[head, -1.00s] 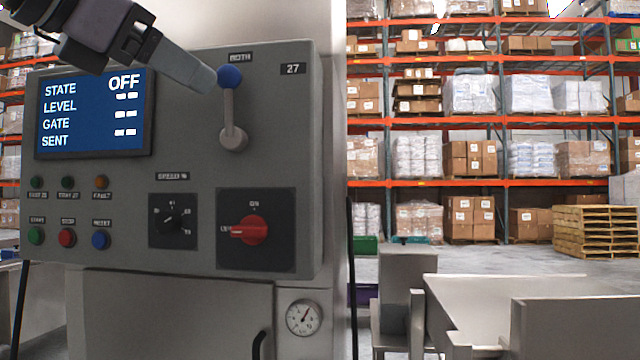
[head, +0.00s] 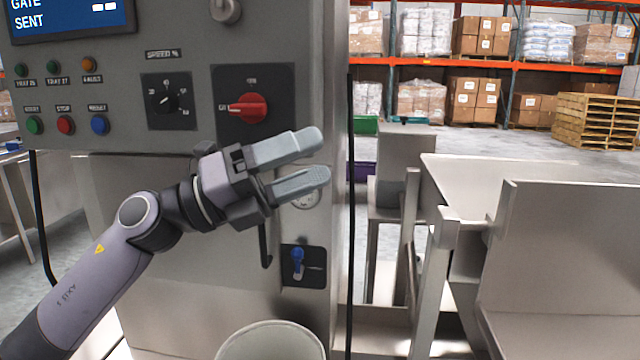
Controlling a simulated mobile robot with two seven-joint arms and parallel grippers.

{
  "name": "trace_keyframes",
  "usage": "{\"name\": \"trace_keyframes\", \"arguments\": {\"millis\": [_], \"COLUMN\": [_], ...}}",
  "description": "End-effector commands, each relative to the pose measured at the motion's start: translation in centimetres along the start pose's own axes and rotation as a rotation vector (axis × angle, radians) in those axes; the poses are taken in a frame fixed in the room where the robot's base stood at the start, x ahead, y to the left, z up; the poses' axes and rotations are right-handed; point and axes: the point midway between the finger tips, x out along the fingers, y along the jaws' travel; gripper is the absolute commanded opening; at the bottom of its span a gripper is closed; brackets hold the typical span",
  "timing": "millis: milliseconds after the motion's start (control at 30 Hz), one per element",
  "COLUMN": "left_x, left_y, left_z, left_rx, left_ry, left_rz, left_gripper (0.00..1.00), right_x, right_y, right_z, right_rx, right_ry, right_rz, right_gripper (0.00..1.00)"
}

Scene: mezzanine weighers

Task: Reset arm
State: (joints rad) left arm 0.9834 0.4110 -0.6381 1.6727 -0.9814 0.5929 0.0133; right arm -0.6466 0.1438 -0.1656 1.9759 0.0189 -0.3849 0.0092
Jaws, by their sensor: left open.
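My left gripper (head: 322,157) is in the middle of the head view, pointing right. Its two grey fingers are apart with nothing between them. It is in front of the lower right part of the grey control panel (head: 205,125), below the red rotary switch (head: 247,108), and partly covers a round gauge (head: 306,199). The panel's lever shows only its lower hub (head: 225,10) at the top edge; its arm and knob are out of view. My right gripper is not in view.
A blue-handled valve (head: 297,262) sits on a dark plate on the cabinet below the gripper. A pale round container (head: 270,343) stands at the bottom. Steel chutes (head: 570,240) fill the right. Racks with boxes and stacked pallets (head: 597,122) stand behind.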

Motion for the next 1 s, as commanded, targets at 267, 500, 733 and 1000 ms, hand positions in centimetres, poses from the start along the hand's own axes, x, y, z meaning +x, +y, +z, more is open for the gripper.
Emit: {"name": "trace_keyframes", "arguments": {"millis": [267, 500, 733, 1000], "left_x": [-4.8, -11.0, -18.4, -27.8], "left_y": [6.3, 12.8, 18.9, 23.3], "left_z": [-1.7, -4.9, -11.2, -22.9], "left_rx": [-0.47, -0.854, -1.206, -1.585], "left_ry": [-0.324, -0.642, -0.974, -1.383], "left_rz": [-0.09, -0.094, -0.039, 0.09], "left_gripper": [0.69, 0.69, 0.69, 0.69], "right_x": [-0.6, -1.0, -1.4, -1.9], "right_y": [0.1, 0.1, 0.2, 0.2], "right_z": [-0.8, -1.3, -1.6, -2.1], "right_rx": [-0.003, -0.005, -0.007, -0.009], "right_ry": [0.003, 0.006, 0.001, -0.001], "right_rz": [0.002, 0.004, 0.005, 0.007], "right_gripper": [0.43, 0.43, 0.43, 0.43]}}
